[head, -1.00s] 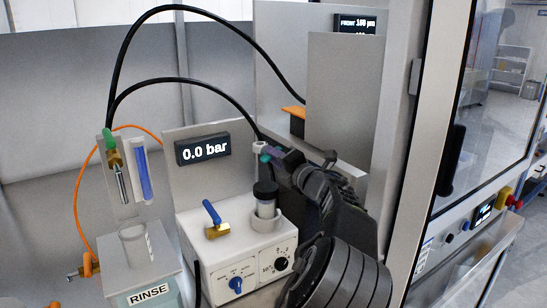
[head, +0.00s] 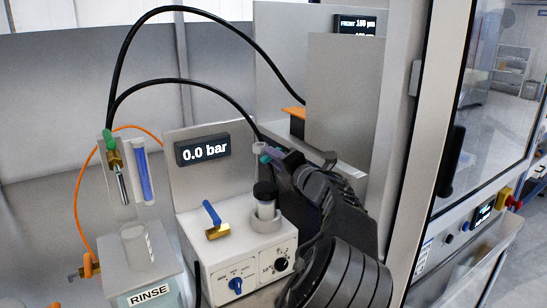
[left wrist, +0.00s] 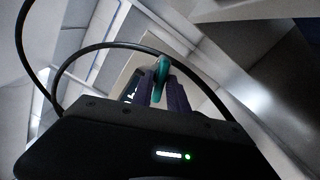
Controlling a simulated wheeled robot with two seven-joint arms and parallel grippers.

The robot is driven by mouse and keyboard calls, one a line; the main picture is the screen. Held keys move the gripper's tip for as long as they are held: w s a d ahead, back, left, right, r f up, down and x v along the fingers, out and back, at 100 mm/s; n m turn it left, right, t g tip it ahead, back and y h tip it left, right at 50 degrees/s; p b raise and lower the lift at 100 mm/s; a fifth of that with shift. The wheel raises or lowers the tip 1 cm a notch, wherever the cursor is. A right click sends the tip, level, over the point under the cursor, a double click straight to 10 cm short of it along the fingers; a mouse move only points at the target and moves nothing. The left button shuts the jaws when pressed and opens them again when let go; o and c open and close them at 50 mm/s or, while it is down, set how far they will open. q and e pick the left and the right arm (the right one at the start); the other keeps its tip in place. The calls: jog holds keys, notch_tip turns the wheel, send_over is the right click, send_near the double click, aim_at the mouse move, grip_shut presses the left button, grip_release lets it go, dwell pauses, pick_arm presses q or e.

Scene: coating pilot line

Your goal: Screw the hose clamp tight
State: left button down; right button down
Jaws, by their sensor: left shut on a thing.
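My left gripper (head: 270,155) is shut on a small teal piece (head: 264,157), which looks like the turning part of the hose clamp. In the left wrist view the teal piece (left wrist: 160,72) stands between the two purple fingertips. A pale grey collar (head: 259,148) sits right beside it, at the lower end of the black hose (head: 205,82). The clamp's band is too small to make out. My right gripper is not in view.
A panel display (head: 203,149) reads 0.0 bar. A brass valve with a blue lever (head: 213,215) sits on the box, left of the vessel. The RINSE station (head: 150,285) stands further left. A grey upright panel (head: 345,100) stands close behind my gripper.

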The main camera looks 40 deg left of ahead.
pick_arm(q)
jog(key=shift+r+m+p, duration=0.15)
jog(key=shift+m+p, duration=0.95)
jog(key=shift+p, duration=1.45)
jog(key=shift+f+m, duration=0.2)
jog(key=shift+m, duration=0.4)
jog(key=c, duration=1.2)
grip_release()
jog(key=v, duration=0.6)
